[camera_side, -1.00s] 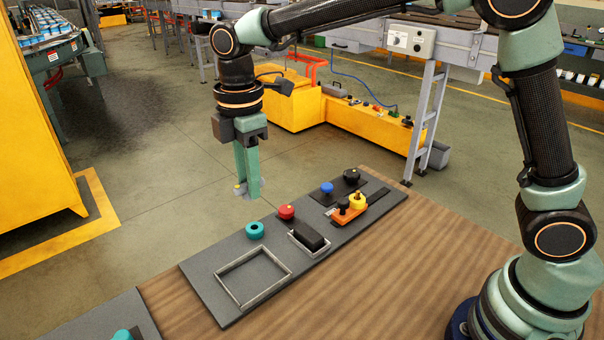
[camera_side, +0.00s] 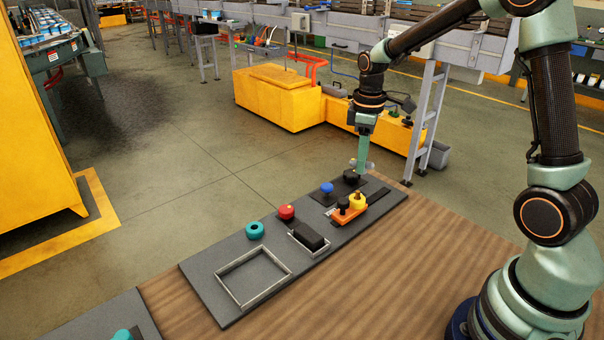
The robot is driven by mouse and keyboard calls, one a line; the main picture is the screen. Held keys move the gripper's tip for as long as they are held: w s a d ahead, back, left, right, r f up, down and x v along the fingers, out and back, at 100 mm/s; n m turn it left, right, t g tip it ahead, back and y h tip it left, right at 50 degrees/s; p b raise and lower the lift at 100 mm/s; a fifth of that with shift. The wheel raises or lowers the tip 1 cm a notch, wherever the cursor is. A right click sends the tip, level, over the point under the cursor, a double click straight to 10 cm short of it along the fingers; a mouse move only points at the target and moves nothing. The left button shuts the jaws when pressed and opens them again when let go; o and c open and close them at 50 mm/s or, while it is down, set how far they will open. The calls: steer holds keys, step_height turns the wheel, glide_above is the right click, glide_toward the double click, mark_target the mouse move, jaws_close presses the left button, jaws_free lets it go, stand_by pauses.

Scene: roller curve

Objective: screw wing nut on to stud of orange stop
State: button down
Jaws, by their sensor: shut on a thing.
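My gripper (camera_side: 361,167) is over the far end of the grey board, pointing down. It is shut on a small grey wing nut (camera_side: 370,166), whose wing shows beside the fingertips. The orange stop (camera_side: 346,216) lies on the board, nearer the camera than my gripper. The stud itself is too small to make out. A gap seems to separate the wing nut from the orange stop.
The grey board (camera_side: 205,268) lies on the wooden table (camera_side: 380,270). Near the stop are a blue knob (camera_side: 327,188), a black knob (camera_side: 351,177) and a red knob (camera_side: 287,212).

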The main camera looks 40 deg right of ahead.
steer(key=shift+f, duration=2.7)
steer(key=shift+f, duration=0.85)
stand_by(0.9)
steer(key=m, duration=0.6)
steer(key=shift+m, duration=0.7)
steer(key=shift+m, duration=1.5)
